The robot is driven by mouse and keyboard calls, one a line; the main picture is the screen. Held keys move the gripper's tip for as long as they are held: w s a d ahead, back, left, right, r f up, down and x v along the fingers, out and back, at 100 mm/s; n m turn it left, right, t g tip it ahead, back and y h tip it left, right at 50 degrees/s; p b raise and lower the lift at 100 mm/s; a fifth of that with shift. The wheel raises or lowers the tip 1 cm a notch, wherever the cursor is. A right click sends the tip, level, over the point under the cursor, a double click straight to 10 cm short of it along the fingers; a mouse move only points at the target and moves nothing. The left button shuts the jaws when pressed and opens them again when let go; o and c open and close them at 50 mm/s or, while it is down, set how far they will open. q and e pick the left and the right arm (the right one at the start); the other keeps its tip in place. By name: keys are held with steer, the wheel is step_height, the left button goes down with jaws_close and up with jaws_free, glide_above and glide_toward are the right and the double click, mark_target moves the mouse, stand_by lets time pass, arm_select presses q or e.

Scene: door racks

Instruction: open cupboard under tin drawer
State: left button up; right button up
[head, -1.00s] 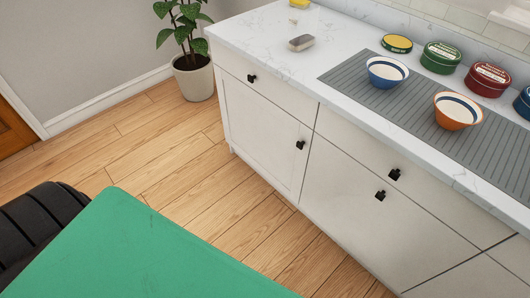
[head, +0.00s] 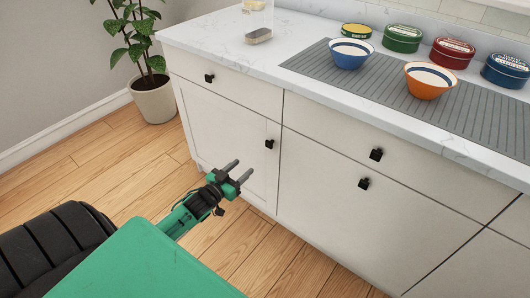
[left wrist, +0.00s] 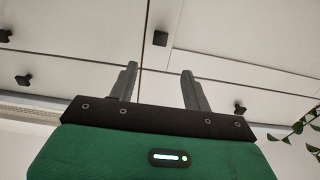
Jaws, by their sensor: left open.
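My left gripper (head: 244,166) is open and empty, reaching from the left in front of the left cupboard door (head: 212,130). Its two fingers (left wrist: 158,78) show apart in the left wrist view, with nothing between them. The left cupboard door is shut; its black knob (head: 269,144) is above and right of the fingertips, apart from them, and shows in the left wrist view (left wrist: 160,38). Above it is a shut drawer with a knob (head: 209,77). To the right, another shut door has a knob (head: 363,183) under a shut drawer with a knob (head: 376,154). My right gripper is not in view.
Several round tins (head: 402,38), a blue bowl (head: 350,53) and an orange bowl (head: 429,80) stand on the worktop (head: 215,40). A potted plant (head: 154,99) stands on the floor left of the cabinets. The wooden floor before the cabinets is clear.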

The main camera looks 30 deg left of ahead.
mark_target(268, 145)
arm_select(q)
steer(key=w, duration=0.4)
steer(key=w+b, duration=0.1)
steer(key=w, duration=0.3)
steer(key=w+d, duration=0.1)
steer(key=w, duration=0.3)
steer(key=shift+w, duration=0.8)
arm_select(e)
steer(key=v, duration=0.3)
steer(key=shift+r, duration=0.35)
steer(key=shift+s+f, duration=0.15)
arm_select(q)
steer(key=c, duration=1)
jaws_close()
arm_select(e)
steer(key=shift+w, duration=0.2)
